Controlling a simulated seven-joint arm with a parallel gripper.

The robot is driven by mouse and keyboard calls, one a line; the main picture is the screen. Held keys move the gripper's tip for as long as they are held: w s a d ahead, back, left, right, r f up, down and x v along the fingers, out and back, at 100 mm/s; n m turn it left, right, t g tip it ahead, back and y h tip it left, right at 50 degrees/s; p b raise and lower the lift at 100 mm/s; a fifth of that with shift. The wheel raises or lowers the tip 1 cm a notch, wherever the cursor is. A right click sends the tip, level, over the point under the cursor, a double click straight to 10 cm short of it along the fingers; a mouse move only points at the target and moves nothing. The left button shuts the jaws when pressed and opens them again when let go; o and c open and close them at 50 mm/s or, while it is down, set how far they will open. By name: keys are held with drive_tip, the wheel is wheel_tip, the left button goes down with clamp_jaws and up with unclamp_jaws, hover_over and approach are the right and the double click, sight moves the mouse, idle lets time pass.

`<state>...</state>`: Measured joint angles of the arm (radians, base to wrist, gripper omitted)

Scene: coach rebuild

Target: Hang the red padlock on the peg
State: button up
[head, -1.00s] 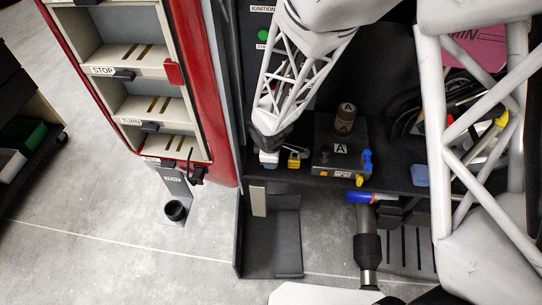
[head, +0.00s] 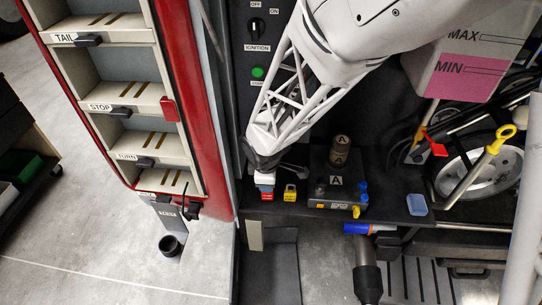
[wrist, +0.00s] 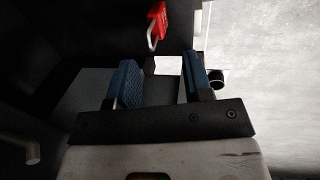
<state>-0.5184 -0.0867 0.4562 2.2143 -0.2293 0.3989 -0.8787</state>
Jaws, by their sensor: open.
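The red padlock (head: 267,194) stands on the dark shelf near its left end, with the end of my gripper (head: 264,181) just above and partly in front of it in the head view. In the wrist view the red padlock (wrist: 157,20) lies beyond the fingertips, with its pale shackle towards my gripper (wrist: 158,65). The two blue-padded fingers are apart with nothing between them. I cannot pick out the peg with certainty in either view.
A yellow padlock (head: 290,193) stands close to the right of the red one. A dark box (head: 338,190) marked A is further right, and a blue container (head: 417,204) sits beyond it. The red-framed rack (head: 170,90) rises on the left.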

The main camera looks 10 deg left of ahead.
drive_tip(key=shift+r, duration=0.1)
idle(0.7)
drive_tip(key=s+d+r+m, duration=0.2)
drive_tip(key=d+r+m, duration=0.3)
drive_tip(key=d+r, duration=0.3)
drive_tip(key=s+d+r+m, duration=0.3)
drive_tip(key=d+r+m, duration=0.1)
drive_tip(key=d+r, duration=0.35)
drive_tip(key=s+d+r+m, duration=0.9)
drive_tip(key=s+d+r, duration=0.1)
drive_tip(key=s, duration=0.3)
drive_tip(key=shift+d+m, duration=0.15)
drive_tip(key=shift+m, duration=0.15)
drive_tip(key=shift+r, duration=0.1)
idle(0.7)
drive_tip(key=o, duration=0.5)
